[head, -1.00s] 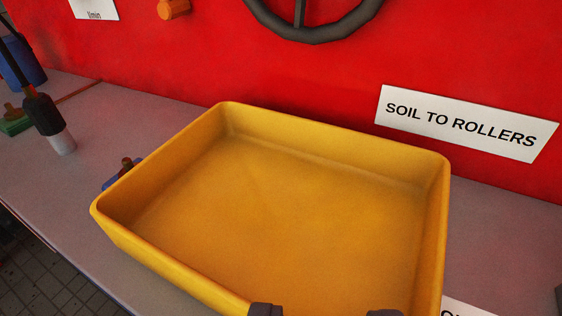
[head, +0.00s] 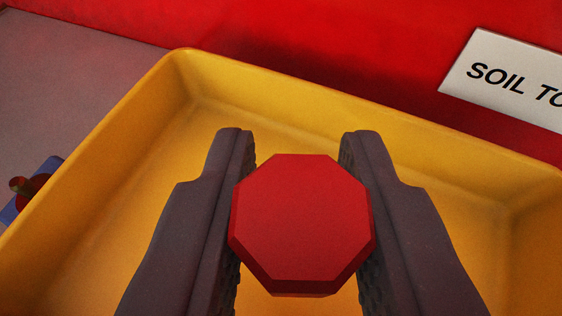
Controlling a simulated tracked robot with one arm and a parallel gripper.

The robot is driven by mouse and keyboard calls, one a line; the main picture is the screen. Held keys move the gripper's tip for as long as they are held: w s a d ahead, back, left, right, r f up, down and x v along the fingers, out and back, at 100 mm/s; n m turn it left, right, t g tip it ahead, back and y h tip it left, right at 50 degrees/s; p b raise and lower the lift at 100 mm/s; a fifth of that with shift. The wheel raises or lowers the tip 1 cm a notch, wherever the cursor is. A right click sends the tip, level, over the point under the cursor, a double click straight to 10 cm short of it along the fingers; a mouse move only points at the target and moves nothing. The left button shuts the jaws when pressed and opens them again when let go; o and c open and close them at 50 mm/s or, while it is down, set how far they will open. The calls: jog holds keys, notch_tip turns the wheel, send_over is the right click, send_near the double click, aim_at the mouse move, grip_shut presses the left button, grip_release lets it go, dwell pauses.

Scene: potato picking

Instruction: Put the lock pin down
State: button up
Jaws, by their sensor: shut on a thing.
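My gripper (head: 298,150) is in the middle of the head view, its two dark fingers shut on the lock pin. The lock pin (head: 302,222) shows as a red octagonal head between the fingers; the rest of it is hidden behind that head. Behind and below it is the yellow tray (head: 90,150), with its far and left walls in view. The part of the tray floor that shows is empty. I cannot tell how high the pin is above the floor.
A red panel (head: 300,35) stands behind the tray, with a white sign (head: 510,80) reading "SOIL TO" at the right. A small blue and red item (head: 35,190) lies on the grey surface (head: 70,85) left of the tray.

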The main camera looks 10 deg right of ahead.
aim_at(290, 234)
jog(key=shift+w, duration=0.2)
notch_tip(290, 234, down, 4)
jog(key=shift+r+b, duration=0.1)
jog(key=shift+b, duration=1.1)
jog(key=shift+r, duration=0.1)
jog(key=o, duration=1)
jog(key=shift+r, duration=0.1)
jog(key=p+v, duration=0.2)
jog(key=v, duration=0.9)
jog(key=shift+s+a+r, duration=0.1)
jog(key=shift+s, duration=0.4)
